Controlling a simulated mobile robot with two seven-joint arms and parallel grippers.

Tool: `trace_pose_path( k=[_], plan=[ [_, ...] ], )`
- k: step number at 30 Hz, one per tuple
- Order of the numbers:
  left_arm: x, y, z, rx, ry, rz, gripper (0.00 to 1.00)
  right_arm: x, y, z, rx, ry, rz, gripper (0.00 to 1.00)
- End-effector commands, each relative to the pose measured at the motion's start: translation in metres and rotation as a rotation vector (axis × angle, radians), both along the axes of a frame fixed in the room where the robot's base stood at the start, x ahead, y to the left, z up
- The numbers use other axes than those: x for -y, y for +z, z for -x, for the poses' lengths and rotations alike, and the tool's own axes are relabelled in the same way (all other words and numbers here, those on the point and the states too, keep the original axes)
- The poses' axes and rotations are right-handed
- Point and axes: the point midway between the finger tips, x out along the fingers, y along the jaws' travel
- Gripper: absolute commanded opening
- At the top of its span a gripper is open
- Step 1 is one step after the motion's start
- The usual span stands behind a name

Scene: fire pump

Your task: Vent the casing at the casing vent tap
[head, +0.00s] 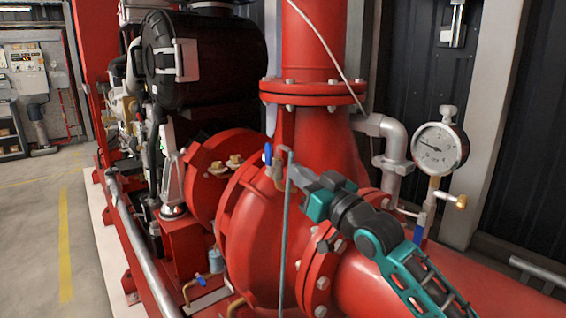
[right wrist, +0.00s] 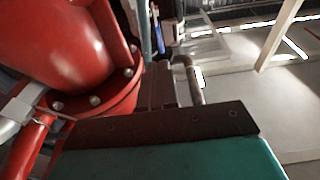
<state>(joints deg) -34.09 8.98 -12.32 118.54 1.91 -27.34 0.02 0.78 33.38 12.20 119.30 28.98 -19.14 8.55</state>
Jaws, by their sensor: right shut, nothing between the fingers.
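The casing vent tap (head: 267,153) is on top of the red pump casing (head: 250,225), with its blue lever standing upright. A thin grey-green tube (head: 285,235) hangs from its outlet down the front of the casing. My right gripper (head: 293,174) is shut and empty, just right of the tap and close to the tube; I cannot tell whether it touches them. In the right wrist view, the shut fingers (right wrist: 162,88) are beside a brownish pipe (right wrist: 194,80), with a small blue part (right wrist: 159,38) beyond. My left gripper is not in view.
A pressure gauge (head: 440,149) with a small brass tap (head: 461,201) stands to the right. A red vertical pipe (head: 310,45) rises behind the casing. Another blue-handled tap (head: 215,260) is low on the left. Clear floor (head: 40,230) lies at far left.

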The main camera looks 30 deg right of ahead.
Motion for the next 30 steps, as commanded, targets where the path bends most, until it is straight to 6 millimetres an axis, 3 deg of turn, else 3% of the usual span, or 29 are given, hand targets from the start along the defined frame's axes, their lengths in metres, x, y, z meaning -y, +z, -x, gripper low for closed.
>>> trace_pose_path(
  k=[6, 12, 26, 30],
  plan=[
    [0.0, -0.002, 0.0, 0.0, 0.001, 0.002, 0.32, -0.002, 0.008, -0.03, 0.002, 0.0, -0.001, 0.0],
    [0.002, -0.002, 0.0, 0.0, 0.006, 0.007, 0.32, -0.004, 0.011, -0.048, 0.0, 0.001, 0.0, 0.0],
    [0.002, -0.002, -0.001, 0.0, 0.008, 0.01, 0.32, -0.005, 0.012, -0.054, -0.001, 0.001, 0.0, 0.0],
    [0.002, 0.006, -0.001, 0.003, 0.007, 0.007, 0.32, -0.005, 0.016, -0.055, -0.012, 0.001, 0.001, 0.0]
  ],
)
